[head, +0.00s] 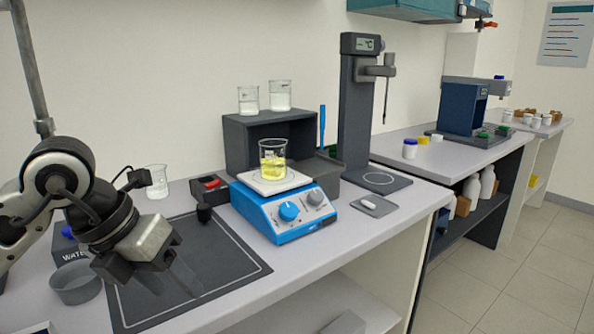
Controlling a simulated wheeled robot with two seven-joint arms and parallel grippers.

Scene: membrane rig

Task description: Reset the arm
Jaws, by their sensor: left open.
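My left gripper (146,284) is in the head view at the lower left, its arm coming in from the left edge. It is open, with nothing seen between its fingers, and it hangs above the dark mat (232,262) on the bench. The fingertips look blurred or see-through against the mat. My right gripper does not show.
A blue hotplate (288,213) bears a beaker of yellow liquid (272,160), right of the mat. A tall dark stand (357,110) rises behind the hotplate.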

